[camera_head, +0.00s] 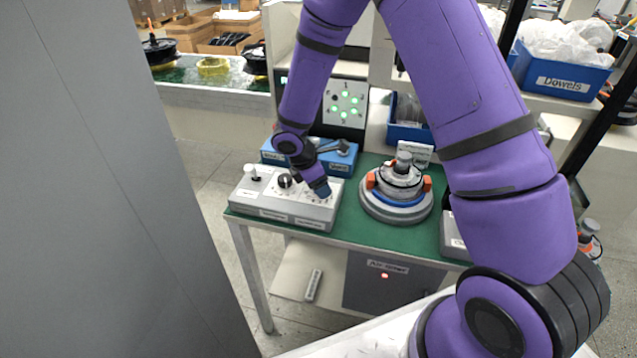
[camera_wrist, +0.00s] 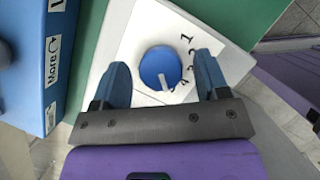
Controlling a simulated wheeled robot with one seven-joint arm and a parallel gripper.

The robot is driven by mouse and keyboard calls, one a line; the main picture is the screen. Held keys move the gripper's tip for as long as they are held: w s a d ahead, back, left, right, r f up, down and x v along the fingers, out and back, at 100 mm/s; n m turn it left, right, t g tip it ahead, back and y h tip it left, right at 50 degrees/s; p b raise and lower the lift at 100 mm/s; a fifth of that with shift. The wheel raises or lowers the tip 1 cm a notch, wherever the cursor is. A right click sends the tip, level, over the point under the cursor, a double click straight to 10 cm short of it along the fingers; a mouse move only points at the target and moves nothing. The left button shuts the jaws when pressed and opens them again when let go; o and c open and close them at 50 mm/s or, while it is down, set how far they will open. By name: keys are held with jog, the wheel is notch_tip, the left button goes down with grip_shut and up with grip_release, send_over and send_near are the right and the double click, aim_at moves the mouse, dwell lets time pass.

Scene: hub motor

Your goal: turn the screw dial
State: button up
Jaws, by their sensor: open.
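The dial (camera_wrist: 158,66) is a round blue knob with a white pointer on a white numbered face, seen in the wrist view. Its pointer aims down toward my gripper, close to the higher numbers. My gripper (camera_wrist: 160,86) is open, with one blue finger on each side of the knob and a gap to it on both sides. In the head view my gripper (camera_head: 320,190) points down over the right part of the light grey control box (camera_head: 270,208). The knob is hidden there behind my gripper, and I cannot tell how high the fingertips are.
A black knob (camera_head: 284,181) stands on the box left of my gripper. A blue box (camera_head: 341,161) is just behind, and a round motor fixture (camera_head: 397,206) is to the right on the green bench top (camera_head: 352,232). A panel with green lights (camera_head: 346,103) stands behind.

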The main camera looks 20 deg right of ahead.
jog(key=shift+f, duration=0.1)
jog(key=c, duration=0.9)
